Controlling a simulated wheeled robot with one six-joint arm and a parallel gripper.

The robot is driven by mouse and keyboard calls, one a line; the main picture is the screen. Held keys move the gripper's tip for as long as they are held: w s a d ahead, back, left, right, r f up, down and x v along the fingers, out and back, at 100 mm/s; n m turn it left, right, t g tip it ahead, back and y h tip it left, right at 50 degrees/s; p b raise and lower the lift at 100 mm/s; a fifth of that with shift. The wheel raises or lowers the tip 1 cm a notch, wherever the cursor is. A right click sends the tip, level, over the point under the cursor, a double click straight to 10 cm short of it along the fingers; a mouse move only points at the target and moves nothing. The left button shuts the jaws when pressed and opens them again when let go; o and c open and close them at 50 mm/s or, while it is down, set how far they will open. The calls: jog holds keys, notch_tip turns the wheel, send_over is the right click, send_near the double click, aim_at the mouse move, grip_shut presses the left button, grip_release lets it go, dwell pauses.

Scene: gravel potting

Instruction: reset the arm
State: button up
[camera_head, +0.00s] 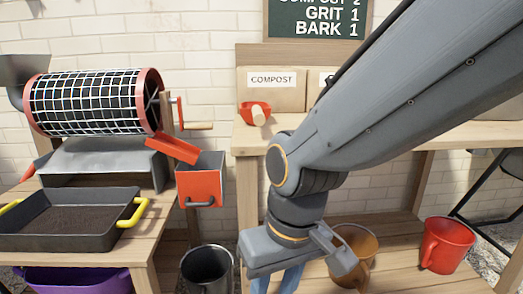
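My arm crosses the right half of the head view, coming down from the upper right. My gripper (283,280) hangs at the lower middle, pointing down, in front of the wooden bench. Its blue fingers are cut off by the bottom edge, so I cannot see their tips or whether anything is between them.
A rotary sieve (95,100), a soil tray (70,222) and a red bin (200,180) are on the left. A dark bucket (207,270) stands below. A brown pot (353,245) and red pot (447,245) are right of my gripper. A red scoop (250,111) lies on the shelf.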

jog(key=s+a+r+n, duration=0.2)
jog(key=s+a, duration=0.1)
jog(key=s, duration=0.3)
jog(key=d+r+m+p, duration=0.2)
jog(key=d+r+p, duration=0.4)
jog(key=r+p, duration=0.3)
jog(key=d+r+m+h+p, duration=0.1)
jog(key=d+r+p, duration=0.6)
jog(key=p, duration=0.9)
jog(key=d+r+m+p, duration=0.4)
jog(key=d+r+p, duration=0.3)
jog(key=r+p, duration=0.6)
jog(key=shift+w+d+g+h, duration=0.25)
jog(key=shift+w+g+h, duration=0.05)
jog(key=shift+g, duration=0.1)
